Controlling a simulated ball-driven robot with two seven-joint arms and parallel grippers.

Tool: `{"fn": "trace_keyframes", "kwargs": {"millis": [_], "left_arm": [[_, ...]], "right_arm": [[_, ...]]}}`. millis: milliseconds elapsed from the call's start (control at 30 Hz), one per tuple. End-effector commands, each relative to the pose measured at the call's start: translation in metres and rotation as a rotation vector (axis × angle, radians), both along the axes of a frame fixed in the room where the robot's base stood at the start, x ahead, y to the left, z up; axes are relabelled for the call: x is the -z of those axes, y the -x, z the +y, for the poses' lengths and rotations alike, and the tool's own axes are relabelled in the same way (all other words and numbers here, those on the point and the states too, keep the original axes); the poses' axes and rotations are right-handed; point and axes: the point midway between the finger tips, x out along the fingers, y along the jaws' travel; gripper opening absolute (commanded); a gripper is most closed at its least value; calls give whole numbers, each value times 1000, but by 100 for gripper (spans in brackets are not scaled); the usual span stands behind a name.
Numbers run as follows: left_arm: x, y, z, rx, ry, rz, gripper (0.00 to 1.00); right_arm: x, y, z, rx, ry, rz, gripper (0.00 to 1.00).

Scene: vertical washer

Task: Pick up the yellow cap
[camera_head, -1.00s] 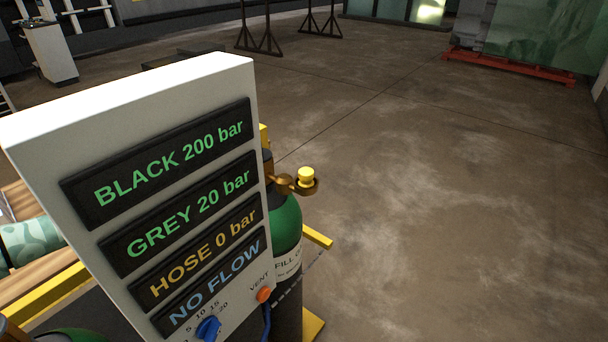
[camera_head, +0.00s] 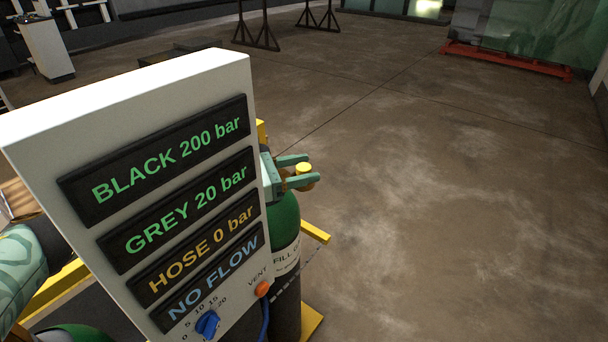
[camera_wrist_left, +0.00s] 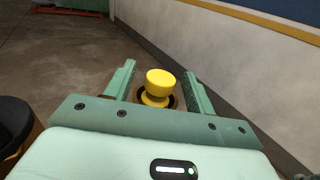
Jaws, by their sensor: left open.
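The yellow cap (camera_head: 303,168) sits at the valve beside the top of the green-shouldered cylinder (camera_head: 284,222), just right of the panel. It also shows in the left wrist view (camera_wrist_left: 160,82), upright on a yellow stem over a dark ring. My left gripper (camera_head: 304,170) is open, with one finger on each side of the cap. In the left wrist view its fingers (camera_wrist_left: 160,84) stand apart with visible gaps to the cap. The panel hides most of my left arm's reach to the cylinder. My right gripper is not in view.
The white panel (camera_head: 190,72) with lit readouts, a blue knob (camera_head: 208,323) and an orange vent button (camera_head: 262,289) stands close in front. A yellow frame bar (camera_head: 316,232) sticks out right of the cylinder. The floor to the right is clear.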

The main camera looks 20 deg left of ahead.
Motion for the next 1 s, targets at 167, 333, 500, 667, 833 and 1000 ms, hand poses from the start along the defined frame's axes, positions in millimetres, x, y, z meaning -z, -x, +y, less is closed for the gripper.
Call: {"fn": "trace_keyframes", "kwargs": {"millis": [167,333,500,667,833,1000], "left_arm": [[0,-4,-5,-2,-1,1,55],[0,-4,-5,-1,0,1,41],[0,-4,-5,-1,0,1,7],[0,-4,-5,-1,1,1,7],[-11,-4,-5,-1,0,-2,7],[-49,-4,-5,-1,-1,-6,7]], "right_arm": [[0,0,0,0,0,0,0],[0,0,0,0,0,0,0],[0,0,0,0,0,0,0],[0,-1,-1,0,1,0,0],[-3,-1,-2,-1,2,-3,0],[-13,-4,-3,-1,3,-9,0]]}}
